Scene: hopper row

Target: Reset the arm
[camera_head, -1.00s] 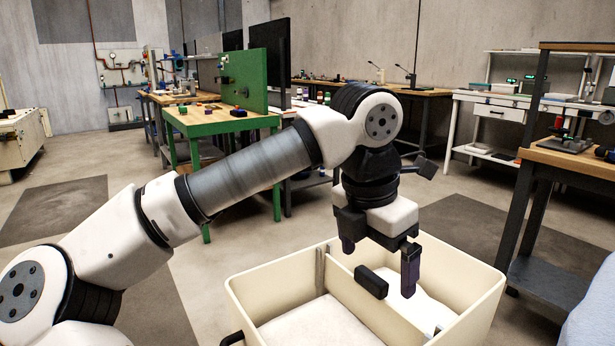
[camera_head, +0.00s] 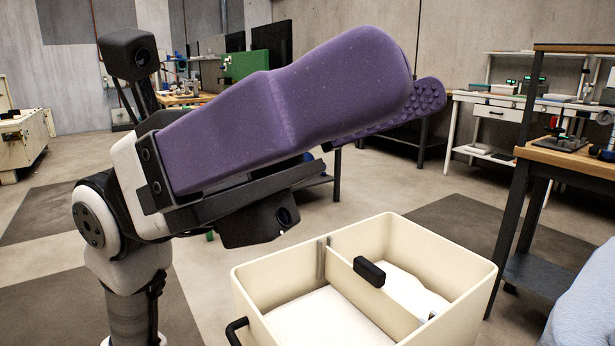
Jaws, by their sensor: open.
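My gripper (camera_head: 413,84) is raised close to the head camera, with its purple fingers pointing to the upper right. The near finger fills the middle of the view, and the studded tip of the other finger shows behind it. The jaws are open, and I see nothing held between them. My arm stands folded up at the left, its wrist beside the gripper's base.
A cream two-compartment bin (camera_head: 460,265) with a black handle stands below and right of the gripper, apart from it. White material lies inside. A wooden-topped bench (camera_head: 565,155) stands at the right. A green panel (camera_head: 246,65) at the back is partly hidden by my gripper.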

